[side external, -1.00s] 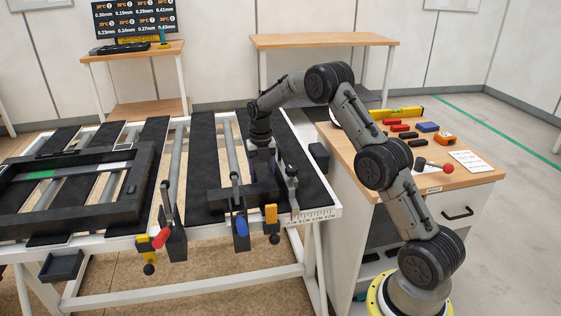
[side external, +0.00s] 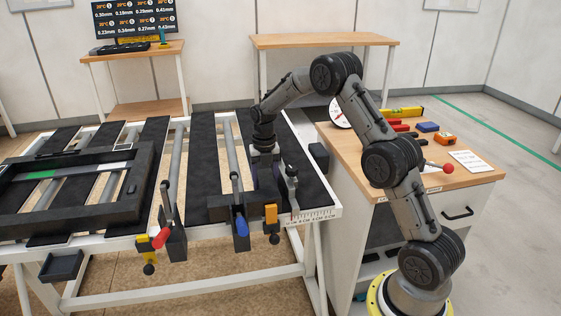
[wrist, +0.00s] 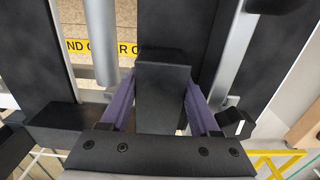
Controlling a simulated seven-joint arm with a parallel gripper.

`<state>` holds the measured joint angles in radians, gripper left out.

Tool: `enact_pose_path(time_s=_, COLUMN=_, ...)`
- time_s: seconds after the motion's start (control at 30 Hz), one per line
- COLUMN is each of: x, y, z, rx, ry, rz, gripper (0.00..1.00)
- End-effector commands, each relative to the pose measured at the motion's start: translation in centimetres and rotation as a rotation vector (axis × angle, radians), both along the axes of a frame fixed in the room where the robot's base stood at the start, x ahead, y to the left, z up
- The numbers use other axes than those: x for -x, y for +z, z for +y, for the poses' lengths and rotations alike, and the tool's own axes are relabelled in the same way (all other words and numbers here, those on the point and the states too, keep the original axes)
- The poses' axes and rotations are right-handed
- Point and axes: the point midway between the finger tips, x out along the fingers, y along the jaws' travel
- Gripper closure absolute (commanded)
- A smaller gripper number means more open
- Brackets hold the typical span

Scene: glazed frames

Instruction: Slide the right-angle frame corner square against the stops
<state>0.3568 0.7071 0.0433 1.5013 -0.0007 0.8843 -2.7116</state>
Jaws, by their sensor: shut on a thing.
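My gripper (side external: 264,183) points down over the right part of the work table, near its front edge. In the wrist view its two purple fingers (wrist: 160,88) are shut on a dark block-like part, which I take to be the frame corner (wrist: 163,75). Its dark surface blends with the black supports, so its full right-angle shape and its contact with the stops cannot be made out.
A printed scale (side external: 314,214) lies at the table's front right corner. A wooden-topped cabinet (side external: 470,177) with tools stands at the right.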

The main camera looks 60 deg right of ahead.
Motion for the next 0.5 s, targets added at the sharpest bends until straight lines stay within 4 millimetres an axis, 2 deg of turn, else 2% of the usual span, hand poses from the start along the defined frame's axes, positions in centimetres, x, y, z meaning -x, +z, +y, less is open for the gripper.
enact_pose_path(time_s=0.5, x=0.32, y=-0.17, z=0.54, rx=-0.008, ry=0.006, rz=0.011, gripper=0.82)
